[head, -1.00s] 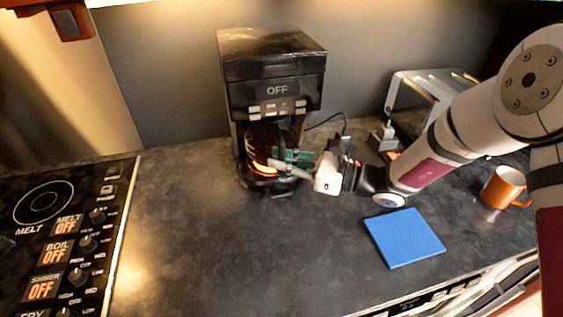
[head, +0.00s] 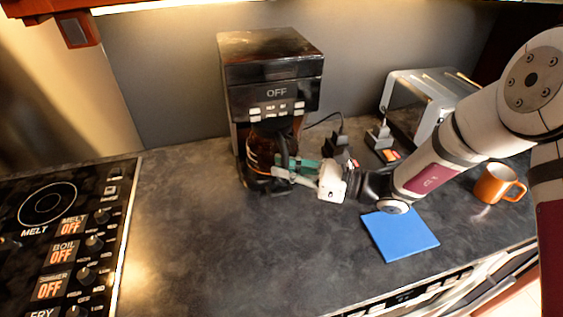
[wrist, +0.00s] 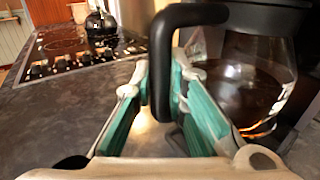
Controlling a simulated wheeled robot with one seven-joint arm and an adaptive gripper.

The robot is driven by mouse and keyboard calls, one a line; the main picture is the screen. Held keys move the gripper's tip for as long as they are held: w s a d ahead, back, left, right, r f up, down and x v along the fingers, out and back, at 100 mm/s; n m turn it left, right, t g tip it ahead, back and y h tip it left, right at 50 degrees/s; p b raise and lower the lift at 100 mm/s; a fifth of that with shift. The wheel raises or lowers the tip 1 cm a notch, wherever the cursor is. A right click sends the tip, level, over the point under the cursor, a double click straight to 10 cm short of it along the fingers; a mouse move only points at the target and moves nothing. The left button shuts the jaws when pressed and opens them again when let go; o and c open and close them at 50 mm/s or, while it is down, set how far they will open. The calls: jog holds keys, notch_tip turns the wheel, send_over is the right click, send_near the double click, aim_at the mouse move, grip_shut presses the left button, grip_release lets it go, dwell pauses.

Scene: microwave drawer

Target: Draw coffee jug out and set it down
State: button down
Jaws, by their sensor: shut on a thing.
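The coffee jug (head: 262,150) is a glass pot with dark liquid and a black handle. It stands in the lower bay of the black coffee maker (head: 272,68), whose panel reads OFF, and seems a little forward of its back. My gripper (head: 292,168) reaches in from the right at the front of the machine. In the wrist view, my gripper's green-padded fingers (wrist: 158,115) are on either side of the jug's black handle (wrist: 160,75), shut on it. The jug's glass body (wrist: 240,90) is to the right there. The jug's base is partly hidden by my fingers.
A blue square mat (head: 402,238) lies on the dark counter, right of the machine. An orange mug (head: 497,184) and a metal toaster (head: 430,98) are further right. A stove (head: 65,235) is at the left. The counter between stove and mat is clear.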

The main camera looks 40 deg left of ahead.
jog(key=s+d+p, duration=0.8)
jog(key=s+d, duration=0.2)
jog(key=d, duration=0.2)
jog(key=shift+d, duration=0.25)
dwell(1.6)
